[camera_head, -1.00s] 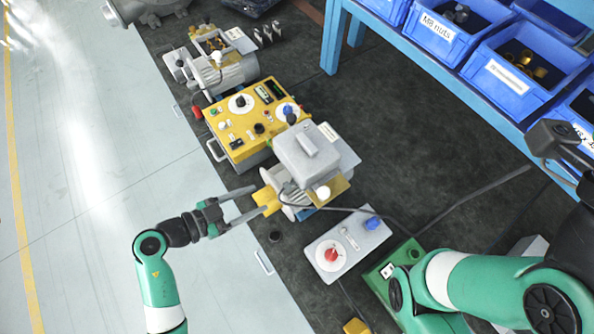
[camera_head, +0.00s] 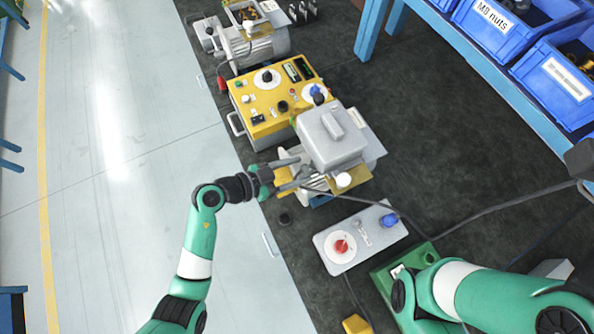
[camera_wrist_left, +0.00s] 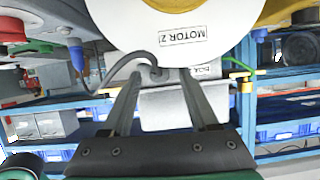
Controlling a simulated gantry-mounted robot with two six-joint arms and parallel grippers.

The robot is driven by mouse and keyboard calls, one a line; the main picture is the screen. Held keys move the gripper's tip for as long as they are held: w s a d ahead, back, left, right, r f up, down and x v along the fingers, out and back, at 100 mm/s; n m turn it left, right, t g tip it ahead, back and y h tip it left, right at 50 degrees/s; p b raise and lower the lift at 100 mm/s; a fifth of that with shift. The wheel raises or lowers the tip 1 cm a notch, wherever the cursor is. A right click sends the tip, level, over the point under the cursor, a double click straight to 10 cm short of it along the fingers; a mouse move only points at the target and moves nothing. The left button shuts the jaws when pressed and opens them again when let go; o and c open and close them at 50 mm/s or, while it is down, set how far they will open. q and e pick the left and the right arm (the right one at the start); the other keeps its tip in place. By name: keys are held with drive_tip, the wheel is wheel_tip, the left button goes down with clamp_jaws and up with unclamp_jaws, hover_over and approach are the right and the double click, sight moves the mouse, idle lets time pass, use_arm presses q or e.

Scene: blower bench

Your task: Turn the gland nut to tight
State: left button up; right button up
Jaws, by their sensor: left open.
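The motor's grey terminal box (camera_head: 331,137) stands on the bench beyond my left gripper (camera_head: 306,171). In the wrist view, the motor's round white end (camera_wrist_left: 160,22) carries an upside-down "MOTOR Z" label. A dark cable (camera_wrist_left: 118,62) curves to a small grey fitting (camera_wrist_left: 157,73), which looks like the gland nut. The fitting appears between the two fingertips of my left gripper (camera_wrist_left: 161,82), which is open, with a gap on both sides. Whether a finger touches it I cannot tell. In the head view the gland is hidden around the fingers.
A yellow control box (camera_head: 272,105) stands behind the motor. A grey plate (camera_head: 326,239) with a red knob (camera_head: 341,246) and a blue knob (camera_head: 389,221) lies in front. Blue bins (camera_head: 556,78) stand on a rack at the right.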

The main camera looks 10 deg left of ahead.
use_arm(q)
drive_tip(key=shift+d, duration=0.1)
clamp_jaws()
idle(0.3)
drive_tip(key=p, duration=0.3)
drive_tip(key=m+p, duration=0.1)
drive_tip(key=p, duration=0.2)
drive_tip(key=shift+s+d+r+m+t+y, duration=0.1)
drive_tip(key=shift+r+m+t+y, duration=0.2)
drive_tip(key=shift+t+y, duration=0.1)
drive_tip(key=shift+f+m+t+y+p, duration=0.35)
drive_tip(key=shift+m+p, duration=0.35)
drive_tip(key=shift+p, duration=0.45)
drive_tip(key=shift+s+d+m+t+p, duration=0.1)
drive_tip(key=shift+m+t+p, duration=0.25)
drive_tip(key=shift+m+t, duration=0.45)
drive_tip(key=shift+f+y, duration=0.1)
drive_tip(key=shift+y, duration=0.15)
